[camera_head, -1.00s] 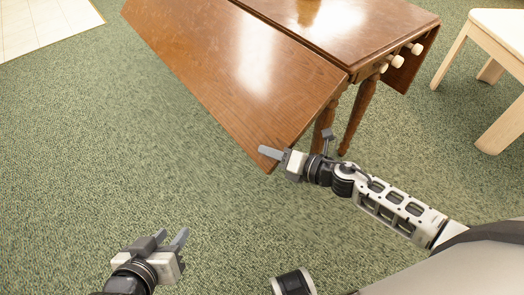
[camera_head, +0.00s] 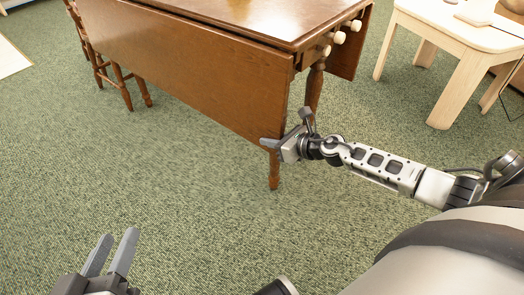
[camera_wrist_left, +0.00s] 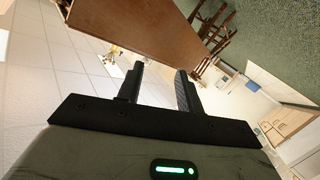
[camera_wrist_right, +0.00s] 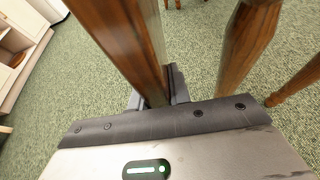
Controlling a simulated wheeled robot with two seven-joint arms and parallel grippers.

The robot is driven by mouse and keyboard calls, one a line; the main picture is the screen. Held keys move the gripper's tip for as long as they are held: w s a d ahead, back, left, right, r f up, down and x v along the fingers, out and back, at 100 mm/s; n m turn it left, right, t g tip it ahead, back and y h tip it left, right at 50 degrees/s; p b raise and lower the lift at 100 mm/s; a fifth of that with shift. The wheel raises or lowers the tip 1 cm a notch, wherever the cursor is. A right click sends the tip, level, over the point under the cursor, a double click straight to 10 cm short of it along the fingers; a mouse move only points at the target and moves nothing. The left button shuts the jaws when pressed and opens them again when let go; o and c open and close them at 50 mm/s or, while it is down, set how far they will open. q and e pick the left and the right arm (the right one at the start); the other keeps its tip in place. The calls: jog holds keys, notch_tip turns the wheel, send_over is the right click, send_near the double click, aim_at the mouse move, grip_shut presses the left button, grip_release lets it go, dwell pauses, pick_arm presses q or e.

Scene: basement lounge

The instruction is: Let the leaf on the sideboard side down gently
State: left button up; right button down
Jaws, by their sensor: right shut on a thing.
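The brown wooden drop-leaf table stands at the top of the head view, its top (camera_head: 265,15) level. The near leaf (camera_head: 190,65) hangs steeply down from the top's edge. My right gripper (camera_head: 272,147) is at the leaf's lower right corner; in the right wrist view its jaws (camera_wrist_right: 158,100) are shut on the leaf's edge (camera_wrist_right: 125,40). My left gripper (camera_head: 110,255) is open and empty, low at the left of the head view, apart from the table. In the left wrist view its fingers (camera_wrist_left: 160,85) are spread below the leaf (camera_wrist_left: 145,30).
A wooden chair (camera_head: 122,88) stands beyond the table's left end. A pale wooden table (camera_head: 455,50) stands at the right. Turned table legs (camera_head: 314,90) are close to my right gripper. The green carpet (camera_head: 130,165) before the leaf is clear.

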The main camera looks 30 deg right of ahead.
pick_arm(q)
jog(key=shift+d+r, duration=0.1)
pick_arm(e)
jog(key=shift+w+d+n, duration=0.15)
jog(key=shift+d, duration=0.35)
jog(key=shift+w+d+n, duration=0.15)
jog(key=shift+d, duration=0.3)
jog(key=shift+d, duration=0.15)
jog(key=c, duration=1.3)
grip_release()
jog(key=shift+s, duration=0.25)
pick_arm(q)
jog(key=shift+s+a+f+m+y+p, duration=0.1)
jog(key=shift+a+f+m+y+p, duration=0.25)
jog(key=shift+p, duration=0.7)
pick_arm(e)
jog(key=v, duration=1.5)
jog(key=shift+s+r, duration=0.15)
jog(key=shift+s, duration=0.1)
pick_arm(q)
jog(key=shift+g, duration=0.3)
pick_arm(e)
jog(key=shift+r, duration=0.1)
